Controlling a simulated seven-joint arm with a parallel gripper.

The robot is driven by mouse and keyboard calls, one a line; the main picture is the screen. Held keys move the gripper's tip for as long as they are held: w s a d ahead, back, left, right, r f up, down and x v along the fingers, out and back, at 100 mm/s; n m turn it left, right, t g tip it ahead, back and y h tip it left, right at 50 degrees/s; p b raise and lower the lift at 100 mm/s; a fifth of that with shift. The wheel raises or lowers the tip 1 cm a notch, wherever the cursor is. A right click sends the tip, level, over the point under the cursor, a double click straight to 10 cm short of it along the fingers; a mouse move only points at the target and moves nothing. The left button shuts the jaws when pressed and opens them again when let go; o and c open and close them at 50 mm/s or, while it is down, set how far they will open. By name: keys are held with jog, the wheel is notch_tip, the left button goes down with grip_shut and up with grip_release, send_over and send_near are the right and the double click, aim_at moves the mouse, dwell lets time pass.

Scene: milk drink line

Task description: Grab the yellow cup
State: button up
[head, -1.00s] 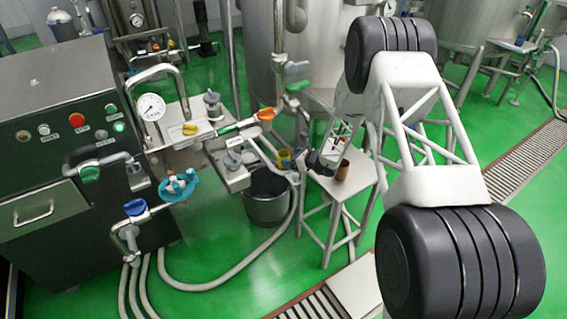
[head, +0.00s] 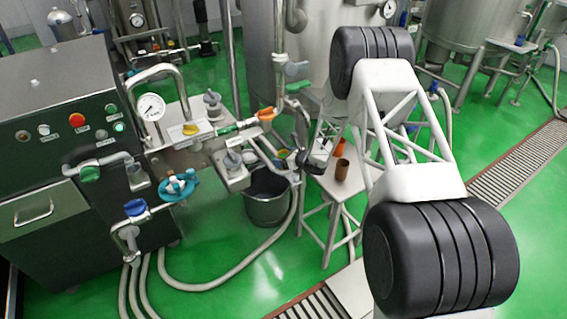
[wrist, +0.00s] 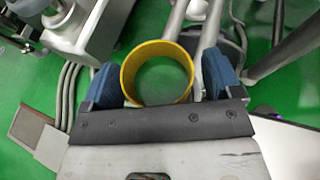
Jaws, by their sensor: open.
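The yellow cup (wrist: 127,76) is in the wrist view, seen from its open end as a round yellow rim. It lies between the two blue fingertips of my open gripper (wrist: 160,80), close to both. A narrow gap seems to show at each side, and I cannot tell whether either finger touches it. What supports the cup is hidden. In the head view my gripper (head: 301,164) is small and dark at the left edge of the white stool. The yellow cup is mostly hidden there.
A metal bucket (head: 267,208) stands on the floor to the left. Valves and pipes with an orange funnel-like fitting (head: 266,114) are close to my gripper's left.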

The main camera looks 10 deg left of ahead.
aim_at(284, 152)
jog(key=c, duration=1.2)
jog(key=shift+o, duration=0.2)
jog(key=shift+r, duration=0.1)
jog(key=shift+r, duration=0.65)
jog(key=shift+s+d+r, duration=0.1)
jog(key=shift+s+r, duration=0.05)
jog(key=shift+r, duration=0.4)
jog(key=shift+s+r, duration=0.15)
jog(key=shift+r, duration=0.35)
jog(key=s+d+r, duration=0.1)
jog(key=s+d, duration=0.5)
jog(key=s, duration=0.8)
jog(key=shift+d+r, duration=0.2)
